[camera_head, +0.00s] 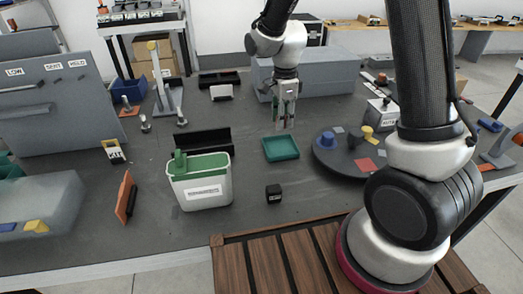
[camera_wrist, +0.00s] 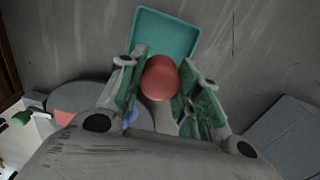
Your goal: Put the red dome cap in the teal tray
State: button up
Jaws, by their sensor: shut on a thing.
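The red dome cap (camera_wrist: 160,77) is between the fingers of my gripper (camera_wrist: 158,85) in the wrist view. My gripper is shut on it. In the head view my gripper (camera_head: 284,122) hangs above the table just behind the teal tray, and the cap cannot be made out there. The teal tray (camera_head: 281,149) lies flat on the dark table and looks empty. In the wrist view the teal tray (camera_wrist: 166,25) shows beyond the cap, which covers part of its near edge.
A round dark turntable (camera_head: 335,165) with several coloured pieces stands right of the tray. A white and green bin (camera_head: 200,180) stands to its left, with a black open box (camera_head: 203,142) behind. A small black cube (camera_head: 273,193) lies in front of the tray.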

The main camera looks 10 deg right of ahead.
send_over(280, 150)
notch_tip(280, 150, down, 6)
jog(key=shift+r, duration=0.2)
jog(key=shift+f, duration=2.15)
jog(key=shift+f, duration=0.2)
jog(key=o, duration=0.9)
jog(key=shift+c, duration=0.2)
jog(key=shift+r, duration=0.1)
